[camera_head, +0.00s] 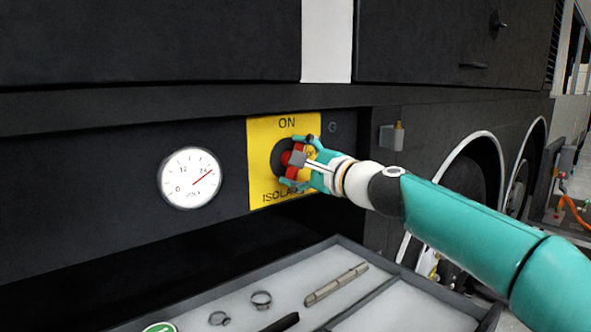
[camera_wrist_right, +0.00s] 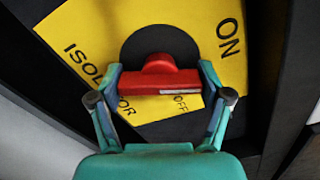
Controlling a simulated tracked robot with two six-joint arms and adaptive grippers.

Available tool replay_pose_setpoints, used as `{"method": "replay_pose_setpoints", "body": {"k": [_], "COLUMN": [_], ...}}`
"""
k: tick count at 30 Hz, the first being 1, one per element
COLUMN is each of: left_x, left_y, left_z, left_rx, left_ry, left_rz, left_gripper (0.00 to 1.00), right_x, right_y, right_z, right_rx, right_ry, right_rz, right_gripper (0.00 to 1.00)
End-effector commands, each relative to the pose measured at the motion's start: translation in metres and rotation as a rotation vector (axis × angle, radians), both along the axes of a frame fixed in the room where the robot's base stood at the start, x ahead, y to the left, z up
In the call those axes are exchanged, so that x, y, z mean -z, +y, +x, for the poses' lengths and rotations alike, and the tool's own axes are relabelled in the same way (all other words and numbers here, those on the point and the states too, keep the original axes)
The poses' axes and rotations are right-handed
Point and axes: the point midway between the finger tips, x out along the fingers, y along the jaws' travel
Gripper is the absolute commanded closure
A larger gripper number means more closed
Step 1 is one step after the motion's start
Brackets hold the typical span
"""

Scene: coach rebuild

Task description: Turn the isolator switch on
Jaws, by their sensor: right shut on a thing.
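The isolator switch has a red handle (camera_head: 291,172) on a round dark disc, set in a yellow plate (camera_head: 262,135) marked ON at the top and ISOLATOR at the bottom. My right gripper (camera_head: 297,160) is shut on the red handle, which partly hides it in the head view. In the right wrist view the handle (camera_wrist_right: 158,84) lies as a bar between the two fingers of my right gripper (camera_wrist_right: 160,78). My left gripper is not in view.
A round white gauge (camera_head: 190,178) with a red needle is left of the plate. A small box-like fitting (camera_head: 392,137) juts from the panel at right.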

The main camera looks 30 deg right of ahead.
Motion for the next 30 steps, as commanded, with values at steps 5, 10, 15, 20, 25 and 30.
{"method": "replay_pose_setpoints", "body": {"k": [5,10,15,20,25,30], "left_x": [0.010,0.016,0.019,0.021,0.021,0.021], "left_y": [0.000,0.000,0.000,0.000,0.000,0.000], "left_z": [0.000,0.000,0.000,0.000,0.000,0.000], "left_rx": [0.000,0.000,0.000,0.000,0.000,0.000], "left_ry": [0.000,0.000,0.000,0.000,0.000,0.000], "left_rz": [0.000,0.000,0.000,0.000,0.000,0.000], "left_gripper": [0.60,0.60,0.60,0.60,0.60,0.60], "right_x": [0.006,0.006,0.007,0.007,0.007,0.007], "right_y": [0.002,0.003,0.003,0.004,0.004,0.004], "right_z": [0.001,0.001,0.002,0.002,0.002,0.002], "right_rx": [-0.007,-0.009,-0.011,-0.013,-0.014,-0.014], "right_ry": [-0.006,-0.014,-0.017,-0.019,-0.020,-0.020], "right_rz": [-0.156,-0.275,-0.354,-0.395,-0.412,-0.414], "right_gripper": [0.57,0.57,0.57,0.57,0.57,0.57]}}
